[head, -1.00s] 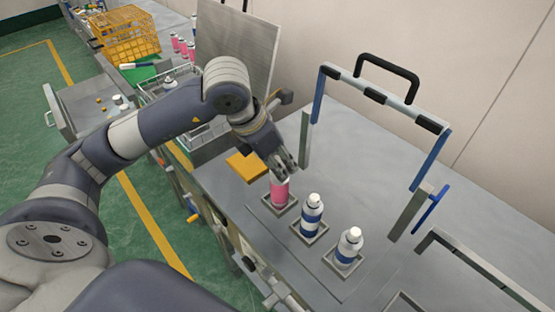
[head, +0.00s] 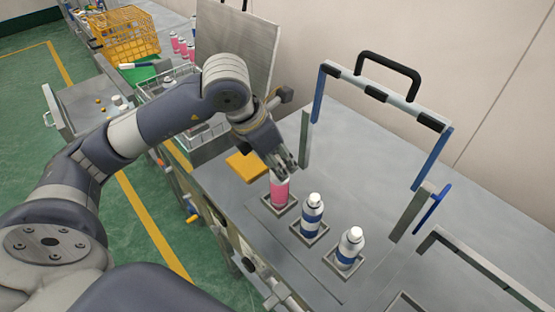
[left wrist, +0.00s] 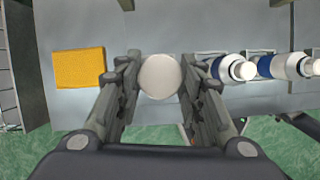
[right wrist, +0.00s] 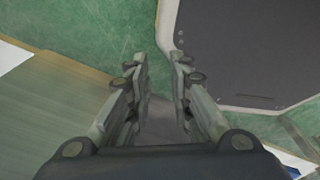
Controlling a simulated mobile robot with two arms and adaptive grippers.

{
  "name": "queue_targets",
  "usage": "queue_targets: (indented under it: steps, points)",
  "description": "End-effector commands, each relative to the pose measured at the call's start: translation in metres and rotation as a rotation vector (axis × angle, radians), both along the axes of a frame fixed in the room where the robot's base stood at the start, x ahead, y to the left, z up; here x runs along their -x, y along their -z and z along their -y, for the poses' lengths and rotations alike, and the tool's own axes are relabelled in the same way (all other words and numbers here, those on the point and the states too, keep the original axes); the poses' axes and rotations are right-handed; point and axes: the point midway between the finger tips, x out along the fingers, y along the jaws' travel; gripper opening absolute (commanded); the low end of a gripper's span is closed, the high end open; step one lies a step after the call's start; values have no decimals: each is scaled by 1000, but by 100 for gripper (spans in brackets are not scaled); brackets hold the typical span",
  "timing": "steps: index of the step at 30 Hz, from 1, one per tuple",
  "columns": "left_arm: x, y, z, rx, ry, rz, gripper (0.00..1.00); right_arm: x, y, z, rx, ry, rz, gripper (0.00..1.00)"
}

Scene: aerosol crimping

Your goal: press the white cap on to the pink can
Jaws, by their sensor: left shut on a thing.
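The pink can (head: 279,192) stands upright in a square holder (head: 268,207) on the grey bench, at the left end of a row of cans. My left gripper (head: 284,168) is over its top and hides the top in the head view. In the left wrist view the round white cap (left wrist: 160,77) lies between the fingers of my left gripper (left wrist: 157,80), which are shut on it. Whether the cap is seated on the can cannot be told. My right gripper (right wrist: 160,70) is open and empty in the right wrist view, over the floor; the head view does not show it.
Two blue-and-white cans, one in the middle (head: 311,214) and one on the right (head: 349,247), stand in holders beside the pink can. A yellow sponge-like block (head: 246,166) lies to the left. A frame with a black handle (head: 388,68) stands behind. A wire basket (head: 205,142) is further left.

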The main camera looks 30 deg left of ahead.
Motion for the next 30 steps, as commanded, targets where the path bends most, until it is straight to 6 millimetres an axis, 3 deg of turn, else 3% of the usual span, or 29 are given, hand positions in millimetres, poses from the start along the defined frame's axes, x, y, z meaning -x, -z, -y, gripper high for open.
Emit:
queue_targets:
  steps: [11,12,15,22,26,30]
  points:
    - [0,0,0,0,0,-1,27,0,1,-2,-2,1,0,20]
    - [0,0,0,-1,0,0,42,0,1,-2,-2,1,0,20]
    - [0,0,0,-1,0,0,58,0,1,-2,-2,1,0,20]
    - [0,0,0,0,0,0,58,0,1,-1,-2,1,0,20]
    - [0,0,0,0,0,-1,80,0,1,-1,-1,1,0,20]
    - [0,0,0,0,0,-1,82,0,1,-1,-1,1,0,20]
